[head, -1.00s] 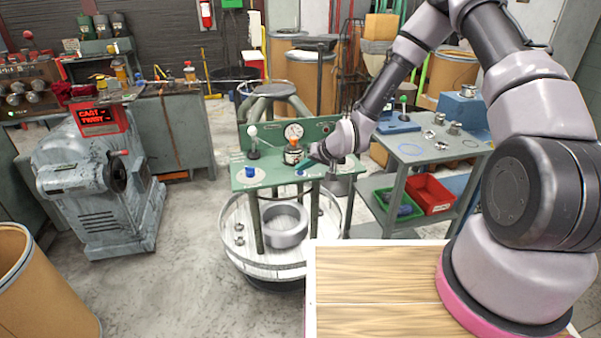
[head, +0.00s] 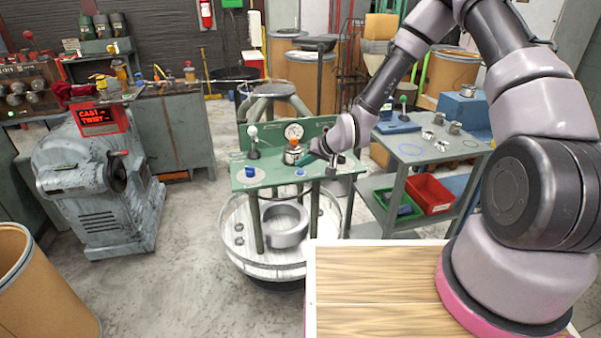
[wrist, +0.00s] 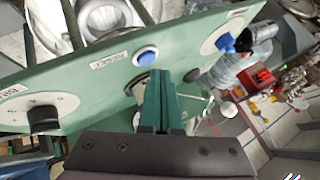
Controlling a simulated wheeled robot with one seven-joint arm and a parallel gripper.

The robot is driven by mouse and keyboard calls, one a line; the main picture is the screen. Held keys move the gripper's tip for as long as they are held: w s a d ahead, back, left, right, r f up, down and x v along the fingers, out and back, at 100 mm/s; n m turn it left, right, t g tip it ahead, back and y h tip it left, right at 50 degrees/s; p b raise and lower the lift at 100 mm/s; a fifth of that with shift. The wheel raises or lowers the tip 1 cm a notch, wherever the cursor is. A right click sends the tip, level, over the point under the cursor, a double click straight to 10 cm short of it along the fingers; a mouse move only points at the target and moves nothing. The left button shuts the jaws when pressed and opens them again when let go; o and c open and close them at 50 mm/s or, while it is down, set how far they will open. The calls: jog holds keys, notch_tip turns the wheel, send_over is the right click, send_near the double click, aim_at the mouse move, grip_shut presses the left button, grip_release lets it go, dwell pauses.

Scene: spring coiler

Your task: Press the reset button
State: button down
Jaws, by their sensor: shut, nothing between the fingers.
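A round blue button (wrist: 146,55) with a white rim sits on the green panel (wrist: 95,70) in the wrist view. A small label beside it is too blurred and turned to read surely. The button also shows in the head view (head: 300,172), near the panel's front edge. My gripper (wrist: 160,75) is shut and empty. Its green fingertips appear just below the button in the wrist view, and I cannot tell whether they touch the panel. In the head view my gripper (head: 302,160) is just above and behind the button.
A blue knob (wrist: 228,42) on a white disc and a black knob (wrist: 43,118) on a white dial flank the button. On the panel stand a white-balled lever (head: 252,140), an orange-topped part (head: 293,150) and a gauge (head: 294,131). A side table (head: 425,150) stands right.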

aim_at(303, 173)
jog(key=shift+r, duration=2.55)
jog(key=s+d+r+m+h, duration=0.1)
jog(key=s+d+r+h, duration=0.15)
jog(key=d+r, duration=0.75)
jog(key=s+d+r+h, duration=0.25)
jog(key=d+r, duration=0.55)
jog(key=r, duration=0.4)
jog(key=s+d+r+m, duration=0.2)
jog(key=s+d+r, duration=0.2)
jog(key=s+r, duration=0.3)
jog(key=s+d+r+m+t, duration=0.1)
jog(key=s+d+r, duration=0.3)
jog(key=s, duration=1)
notch_tip(303, 173, up, 3)
jog(key=shift+d+r+m+t, duration=0.2)
jog(key=shift+m+t, duration=0.1)
jog(key=shift+m, duration=0.5)
